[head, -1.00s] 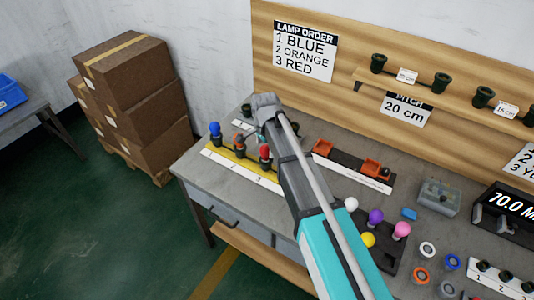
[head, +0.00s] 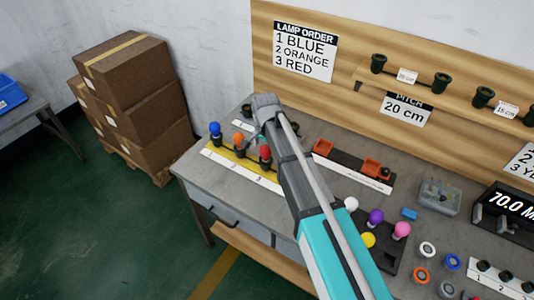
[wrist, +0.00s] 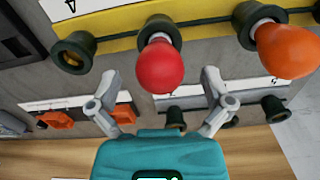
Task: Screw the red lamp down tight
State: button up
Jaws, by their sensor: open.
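The red lamp (wrist: 160,66) stands in a black socket on the yellow strip; it also shows in the head view (head: 265,152). How deep it sits cannot be told. My gripper (wrist: 161,78) is open and empty in the wrist view, with one finger on each side of the red lamp and gaps to both. In the head view my arm hides most of my gripper. An orange lamp (wrist: 286,48) sits in the neighbouring socket, and a blue lamp (head: 215,129) stands at the left end of the strip.
An empty socket (wrist: 73,46) by the label 4 is on the red lamp's other side. A dark rail with orange parts (head: 350,165) lies right of my arm. Loose white, purple, yellow and pink lamps stand nearer. The lamp order sign (head: 305,52) reads blue, orange, red.

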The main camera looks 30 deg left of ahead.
jog(key=shift+n, duration=0.6)
jog(key=n, duration=0.3)
jog(key=shift+n, duration=0.8)
jog(key=n, duration=0.4)
jog(key=shift+n, duration=0.4)
